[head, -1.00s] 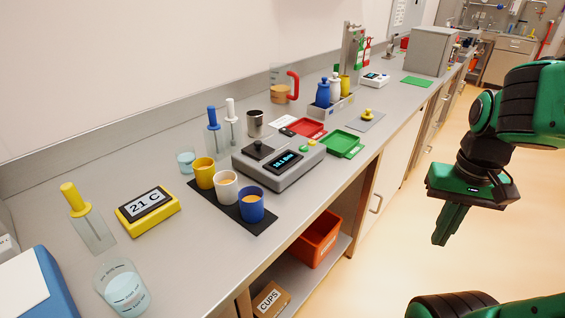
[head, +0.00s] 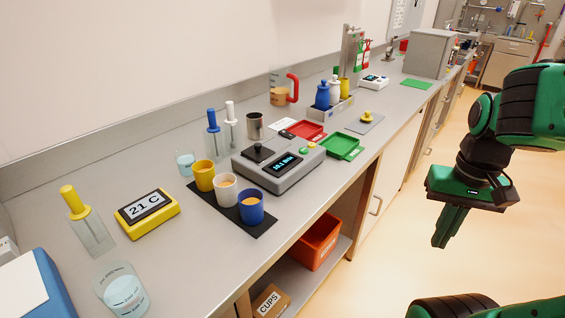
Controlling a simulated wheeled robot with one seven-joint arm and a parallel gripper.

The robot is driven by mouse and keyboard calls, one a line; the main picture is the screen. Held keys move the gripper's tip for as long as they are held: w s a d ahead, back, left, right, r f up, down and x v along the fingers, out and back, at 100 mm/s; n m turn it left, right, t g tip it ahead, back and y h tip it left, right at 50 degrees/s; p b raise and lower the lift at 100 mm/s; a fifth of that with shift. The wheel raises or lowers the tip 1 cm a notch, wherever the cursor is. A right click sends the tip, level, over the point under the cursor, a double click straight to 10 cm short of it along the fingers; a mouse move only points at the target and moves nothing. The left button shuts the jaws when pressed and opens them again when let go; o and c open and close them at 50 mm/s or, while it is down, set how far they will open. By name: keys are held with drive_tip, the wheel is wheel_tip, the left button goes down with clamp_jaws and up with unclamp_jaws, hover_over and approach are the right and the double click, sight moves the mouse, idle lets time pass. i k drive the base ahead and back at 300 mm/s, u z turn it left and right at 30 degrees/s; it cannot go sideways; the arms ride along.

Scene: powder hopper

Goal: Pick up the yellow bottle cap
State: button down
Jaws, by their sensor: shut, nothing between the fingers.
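A small yellow piece with a knob on top, which looks like the yellow bottle cap (head: 367,116), sits on a flat grey mat (head: 356,127) on the counter, right of the bottle rack. A yellow bottle (head: 345,89) stands in the grey rack (head: 331,113) beside a white bottle (head: 335,91) and a blue bottle (head: 322,95). My gripper (head: 441,241) is shut and empty, pointing down over the floor in front of the counter. It is to the right of the cap in the picture, well apart from it.
A green tray (head: 342,146) and a red tray (head: 306,131) lie near the mat, with a grey scale (head: 279,167) to their left. A green pad (head: 416,84) lies further along. The floor by the counter (head: 400,265) is clear.

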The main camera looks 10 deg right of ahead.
sight(366, 118)
drive_tip(key=u, duration=1.8)
drive_tip(key=k, duration=2.05)
drive_tip(key=z, duration=1.55)
drive_tip(key=i, duration=0.85)
drive_tip(key=z, duration=0.1)
